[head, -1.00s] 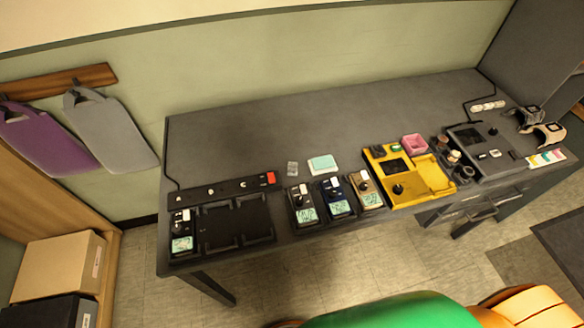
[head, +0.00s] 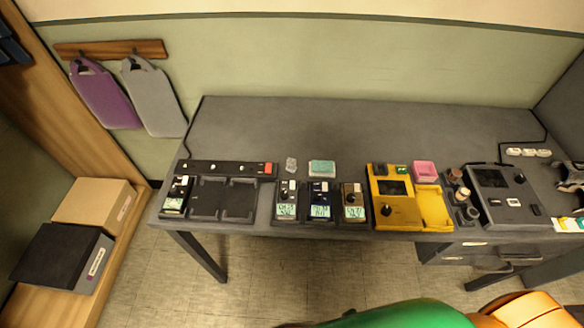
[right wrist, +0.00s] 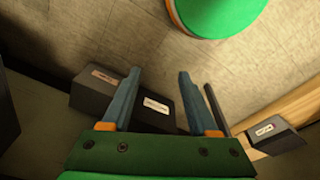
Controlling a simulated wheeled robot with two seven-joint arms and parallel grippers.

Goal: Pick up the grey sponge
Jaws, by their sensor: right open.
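A small light-grey block (head: 291,164) lies on the desk behind the row of handheld meters, just left of a teal-topped pad in a pale case. It may be the grey sponge, but it is too small to be sure. My right gripper (right wrist: 158,72) shows in the right wrist view, its blue-grey fingers apart and nothing between them. It points at the floor and dark boxes, away from the desk top. Neither gripper shows in the head view.
The grey desk (head: 300,125) is clear along its back. Several meters (head: 320,205), a black charging dock (head: 222,200), a yellow instrument (head: 392,208) and a pink container (head: 425,171) line its front. Boxes (head: 65,255) stand at the left.

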